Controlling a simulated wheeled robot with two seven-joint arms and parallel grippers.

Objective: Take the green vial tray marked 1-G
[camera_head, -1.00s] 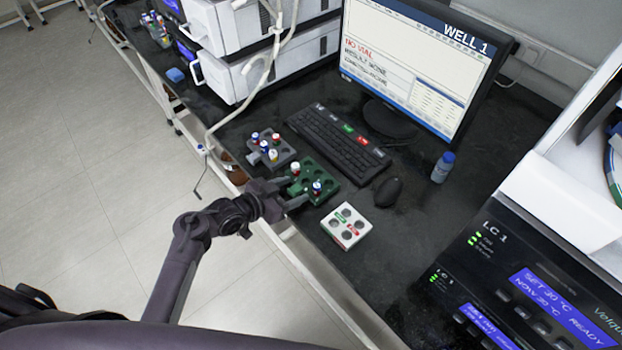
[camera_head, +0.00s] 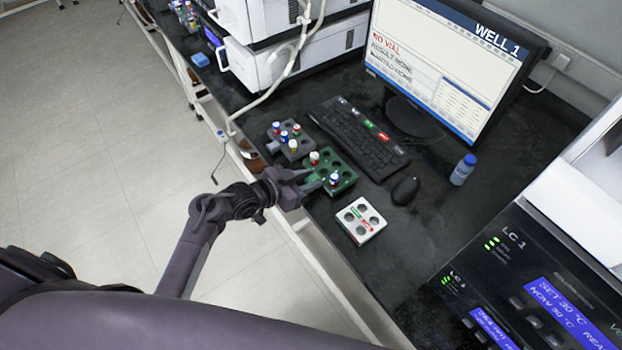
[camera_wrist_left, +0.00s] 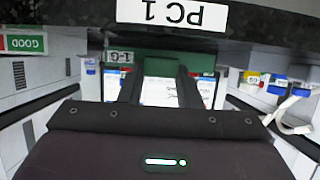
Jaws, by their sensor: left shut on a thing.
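The green vial tray (camera_head: 343,170) lies on the dark bench in front of the keyboard. It holds a red-capped vial (camera_head: 314,158) and a blue-capped vial (camera_head: 334,179); several wells are empty. My left gripper (camera_head: 307,181) is at the tray's near-left edge, shut on it. In the left wrist view the green tray (camera_wrist_left: 200,61) shows between and beyond the fingers (camera_wrist_left: 157,88), with a white 1-G label (camera_wrist_left: 119,57) at its left. The fingertips' contact is partly hidden. My right gripper is in neither view.
A grey vial tray (camera_head: 291,148) stands close behind the green one. A white block (camera_head: 351,232) with wells sits in front. The keyboard (camera_head: 358,139), mouse (camera_head: 406,190), monitor (camera_head: 445,68) and a blue-capped bottle (camera_head: 463,170) are to the right. The bench edge is near my arm.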

